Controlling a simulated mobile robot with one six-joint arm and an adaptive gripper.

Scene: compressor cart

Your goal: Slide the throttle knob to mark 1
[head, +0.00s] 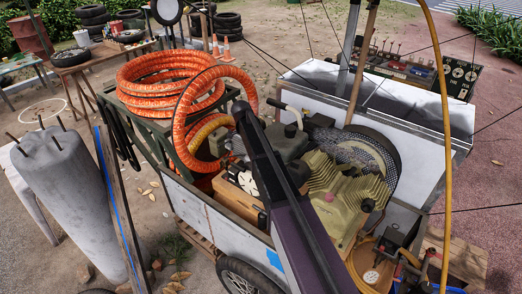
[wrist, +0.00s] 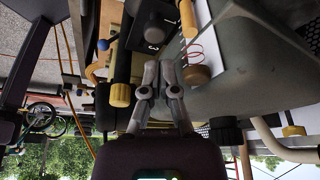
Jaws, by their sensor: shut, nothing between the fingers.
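My gripper (wrist: 160,66) is in the wrist view, its two grey fingers close together with nothing between them. Just beyond the fingertips is a dark panel (wrist: 151,30) with white marks, one looking like a 3. A blue ball knob (wrist: 103,44) on a thin stem is left of the fingertips. A black cylinder with a yellow end (wrist: 120,95) is closer on the left. I cannot tell which part is the throttle knob, or whether the fingers touch the panel. In the head view my dark arm crosses the cart, and I cannot make out the gripper.
A wooden knob with a red spring (wrist: 197,75) lies right of the fingers, near a grey-green housing (wrist: 240,60). In the head view the cart carries an orange hose coil (head: 150,75), an engine (head: 335,195) and a caged wheel (head: 365,155). A grey cylinder (head: 65,190) stands left.

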